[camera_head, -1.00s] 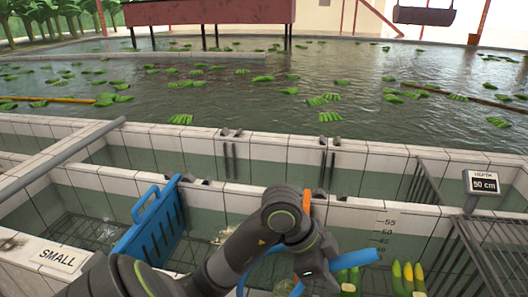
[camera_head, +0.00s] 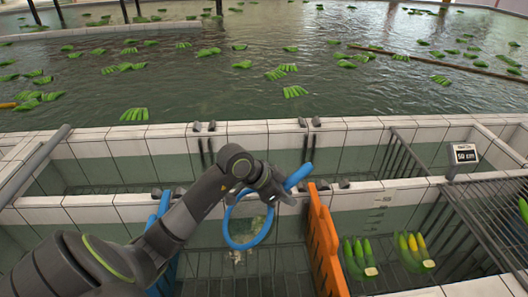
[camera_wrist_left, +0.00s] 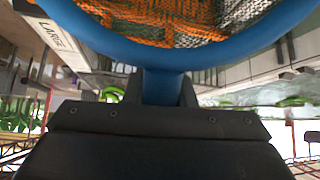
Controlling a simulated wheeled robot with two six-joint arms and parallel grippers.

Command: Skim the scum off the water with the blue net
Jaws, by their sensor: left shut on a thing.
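My left gripper (camera_head: 284,191) is shut on the handle of the blue net (camera_head: 227,228). Its blue hoop hangs below the gripper, above the middle basin, with a blue handle end sticking out to the upper right. In the left wrist view the blue hoop (camera_wrist_left: 165,55) and its mesh fill the top, with the handle between my fingers (camera_wrist_left: 160,92). Pale patches, likely scum (camera_head: 258,222), show on the water through and near the hoop. I cannot tell whether the net touches the water. My right gripper is not in view.
An orange slatted divider (camera_head: 322,245) stands right of the net, and a blue one (camera_head: 164,205) is partly behind my arm. Banana hands (camera_head: 410,248) lie right of the orange divider. A depth sign (camera_head: 464,154) stands farther right. Tiled walls (camera_head: 120,207) edge the basins.

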